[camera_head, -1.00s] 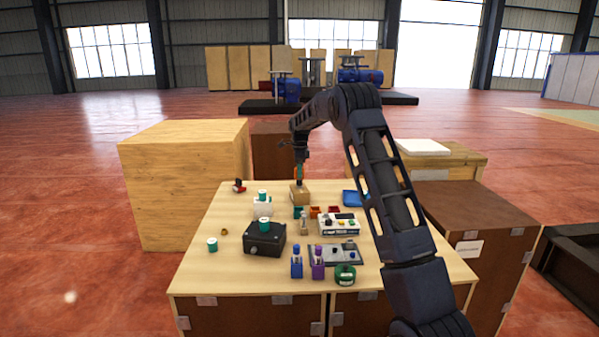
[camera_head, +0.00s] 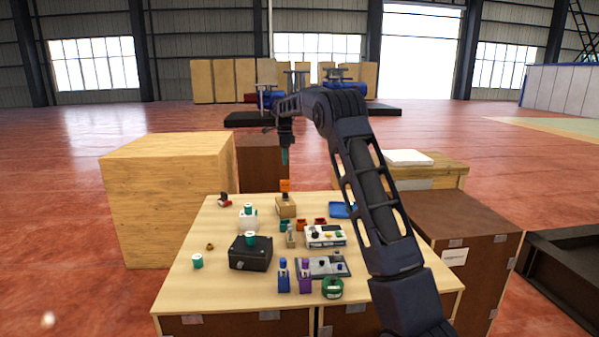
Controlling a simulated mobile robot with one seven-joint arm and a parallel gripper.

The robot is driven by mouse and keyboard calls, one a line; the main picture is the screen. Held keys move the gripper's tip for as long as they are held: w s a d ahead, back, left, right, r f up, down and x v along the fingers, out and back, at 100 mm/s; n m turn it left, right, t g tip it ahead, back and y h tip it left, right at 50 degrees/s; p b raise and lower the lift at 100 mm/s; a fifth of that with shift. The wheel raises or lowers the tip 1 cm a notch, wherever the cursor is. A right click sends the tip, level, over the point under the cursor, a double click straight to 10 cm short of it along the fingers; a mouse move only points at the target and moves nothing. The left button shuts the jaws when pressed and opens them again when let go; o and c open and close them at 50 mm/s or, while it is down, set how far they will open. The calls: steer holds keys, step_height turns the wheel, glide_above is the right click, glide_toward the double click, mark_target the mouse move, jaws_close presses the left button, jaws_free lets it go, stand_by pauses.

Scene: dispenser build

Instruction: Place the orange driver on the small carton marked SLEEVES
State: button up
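The orange driver (camera_head: 285,186) stands upright on top of the small carton (camera_head: 285,208) near the back of the table. Its orange part is uppermost, with a dark part below it touching the carton's top. Any marking on the carton is too small to read. My gripper (camera_head: 285,158) hangs pointing down above the driver, with a visible gap between them. It seems to hold nothing, but its fingers are too small to tell open from shut.
Blue (camera_head: 283,277) and purple (camera_head: 305,277) drivers stand at the table's front, beside a green roll (camera_head: 332,289). A black case (camera_head: 250,254), a white instrument (camera_head: 325,236) and small coloured bins (camera_head: 302,225) fill the middle. The table's left front (camera_head: 200,290) is clear.

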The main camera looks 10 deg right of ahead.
steer(key=s+d+r+n+t, duration=0.1)
steer(key=s+d+r+n, duration=0.3)
steer(key=s, duration=0.5)
steer(key=s+d+r+n, duration=0.2)
steer(key=s+d+r, duration=0.3)
steer(key=s, duration=0.4)
steer(key=s+d+r+n+t, duration=0.1)
steer(key=s+d+r+n, duration=0.2)
steer(key=s+d, duration=0.45)
steer(key=s+d+f+n+t, duration=0.1)
steer(key=s+f+n, duration=0.2)
steer(key=s, duration=0.8)
steer(key=s+d+f+n, duration=0.2)
steer(key=s+f+n, duration=0.1)
steer(key=s, duration=0.7)
steer(key=s+d+f+n+t, duration=0.1)
steer(key=s+f, duration=0.4)
steer(key=s, duration=0.6)
steer(key=shift+s+d+n+t, duration=0.3)
steer(key=shift+d+n, duration=0.45)
steer(key=shift+n, duration=0.25)
steer(key=shift+f, duration=0.1)
